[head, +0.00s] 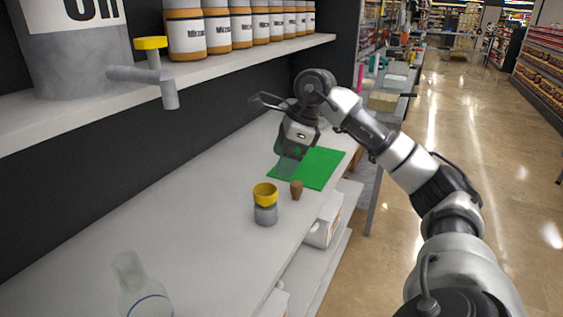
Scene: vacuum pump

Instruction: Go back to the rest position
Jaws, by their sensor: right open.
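My right arm comes in from the lower right and reaches over the white counter (190,222). My right gripper (290,152) is above the far part of the counter, over the left edge of a green mat (322,168). It points down and looks empty; its fingers are small and partly hidden at this distance. My left gripper does not show.
A yellow-topped grey piece (265,204) and a small brown piece (297,189) stand on the counter. A glass bottle (140,288) is at the near left. A shelf (225,56) with jars (185,32) and a tap overhangs the counter. Shop floor (455,130) lies right.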

